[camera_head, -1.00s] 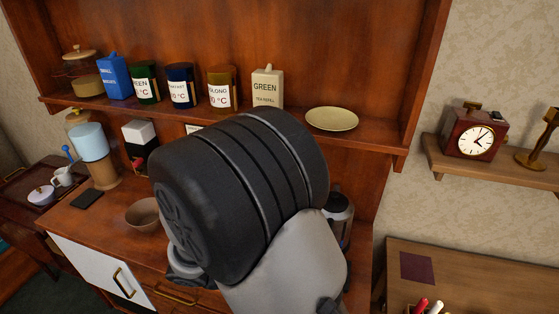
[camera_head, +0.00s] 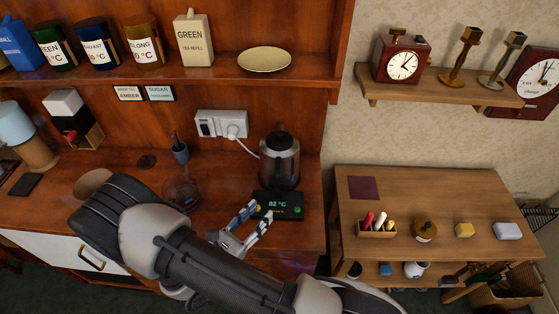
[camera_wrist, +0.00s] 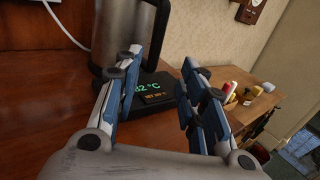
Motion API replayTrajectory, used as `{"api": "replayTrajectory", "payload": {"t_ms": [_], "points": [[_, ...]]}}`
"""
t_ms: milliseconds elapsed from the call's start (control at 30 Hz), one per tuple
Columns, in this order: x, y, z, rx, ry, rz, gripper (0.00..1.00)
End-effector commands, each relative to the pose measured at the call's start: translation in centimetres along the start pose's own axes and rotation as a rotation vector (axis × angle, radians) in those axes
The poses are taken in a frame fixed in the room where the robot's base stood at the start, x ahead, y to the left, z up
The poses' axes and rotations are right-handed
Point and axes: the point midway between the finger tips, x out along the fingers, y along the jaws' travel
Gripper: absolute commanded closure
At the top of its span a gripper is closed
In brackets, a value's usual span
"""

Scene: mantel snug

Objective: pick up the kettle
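The kettle (camera_head: 279,160) is a steel and black kettle standing upright on its dark base (camera_head: 282,204), which shows a green 82 °C readout. It is on the right end of the wooden counter. My gripper (camera_head: 256,214) is open in front of the base, apart from the kettle and a little to its left. In the wrist view, the kettle (camera_wrist: 120,32) rises ahead, cut off at the top, with its dark handle at its right side. My two blue and grey fingers (camera_wrist: 158,68) are spread with nothing between them, and the base readout (camera_wrist: 149,88) shows in the gap.
A white cord runs from the wall socket (camera_head: 221,124) to behind the kettle. A glass vessel (camera_head: 182,192) and a bowl (camera_head: 92,183) stand left on the counter. A shelf with a plate (camera_head: 264,60) is above. A lower side table (camera_head: 440,185) stands right.

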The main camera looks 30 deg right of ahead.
Motion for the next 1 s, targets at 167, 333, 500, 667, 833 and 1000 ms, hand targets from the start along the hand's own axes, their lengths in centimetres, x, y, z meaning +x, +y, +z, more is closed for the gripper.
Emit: {"api": "replayTrajectory", "payload": {"t_ms": [167,333,500,667,833,1000], "points": [[3.6,-0.1,-0.1,0.0,0.0,-0.005,0.63],[5.2,0.0,0.0,0.0,0.0,-0.002,0.63],[6.5,0.2,-0.3,0.002,0.001,-0.004,0.63],[9.0,0.7,-0.6,0.002,0.0,-0.006,0.63],[10.4,0.7,-0.5,0.0,0.0,-0.002,0.63],[10.5,0.8,-0.5,0.0,0.0,0.0,0.63]]}}
